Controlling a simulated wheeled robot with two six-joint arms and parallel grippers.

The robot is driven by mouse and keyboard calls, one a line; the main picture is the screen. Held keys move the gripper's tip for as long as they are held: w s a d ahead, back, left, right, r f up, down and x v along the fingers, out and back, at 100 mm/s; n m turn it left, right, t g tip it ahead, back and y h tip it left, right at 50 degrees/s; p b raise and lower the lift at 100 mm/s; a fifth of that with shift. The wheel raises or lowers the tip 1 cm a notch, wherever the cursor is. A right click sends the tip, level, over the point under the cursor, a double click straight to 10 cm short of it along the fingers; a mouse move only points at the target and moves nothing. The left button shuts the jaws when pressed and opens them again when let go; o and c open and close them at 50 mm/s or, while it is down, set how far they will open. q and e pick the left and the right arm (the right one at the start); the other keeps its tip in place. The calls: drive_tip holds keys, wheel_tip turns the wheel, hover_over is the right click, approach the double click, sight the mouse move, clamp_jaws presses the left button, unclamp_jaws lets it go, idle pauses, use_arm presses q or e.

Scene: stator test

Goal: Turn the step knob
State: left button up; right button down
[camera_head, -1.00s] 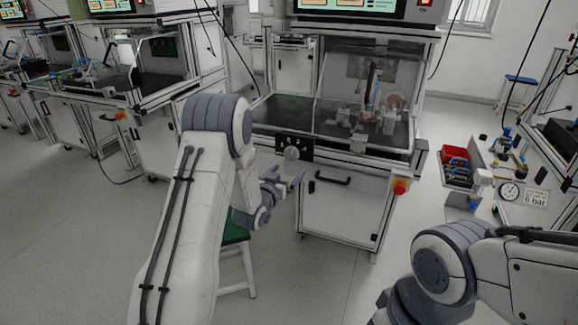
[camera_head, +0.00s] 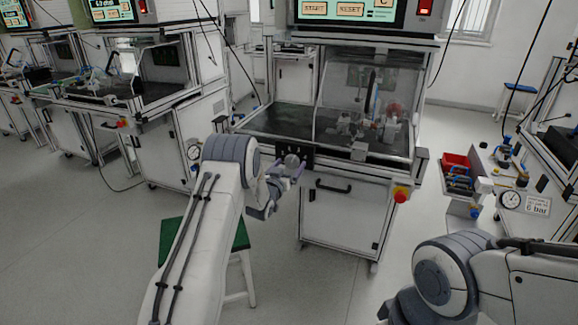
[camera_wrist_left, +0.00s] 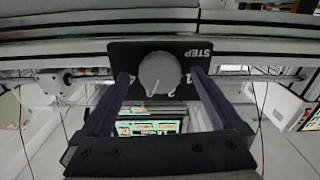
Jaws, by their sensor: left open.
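The step knob (camera_head: 292,161) is a round grey knob on a black panel at the front of the middle test station. In the left wrist view the knob (camera_wrist_left: 160,74) sits on its black plate (camera_wrist_left: 196,84) marked STEP, which appears upside down. My left gripper (camera_head: 290,174) is open in front of the panel. In the left wrist view its two dark fingers (camera_wrist_left: 160,84) stand on either side of the knob, with gaps between. I cannot tell how far the fingertips are from the panel. Only my right arm's links show at the lower right; its gripper is out of view.
A red emergency button (camera_head: 401,194) sits on the station's right front corner. A black door handle (camera_head: 333,187) is below the panel. A green stool (camera_head: 172,240) stands behind my left arm. A cart with a red bin (camera_head: 455,160) and a gauge (camera_head: 510,199) is at right.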

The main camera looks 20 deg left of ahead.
use_arm(q)
drive_tip(key=c, duration=1.4)
drive_tip(key=shift+f+m+b, duration=0.2)
drive_tip(key=shift+m+b, duration=1.4)
drive_tip(key=shift+b, duration=0.15)
drive_tip(key=m+b, duration=0.3)
drive_tip(key=m, duration=0.1)
drive_tip(key=shift+b, duration=0.3)
drive_tip(key=shift+d+r+m+b, duration=0.1)
drive_tip(key=shift+r+m+b, duration=0.05)
drive_tip(key=shift+m+b, duration=0.75)
drive_tip(key=o, duration=1.4)
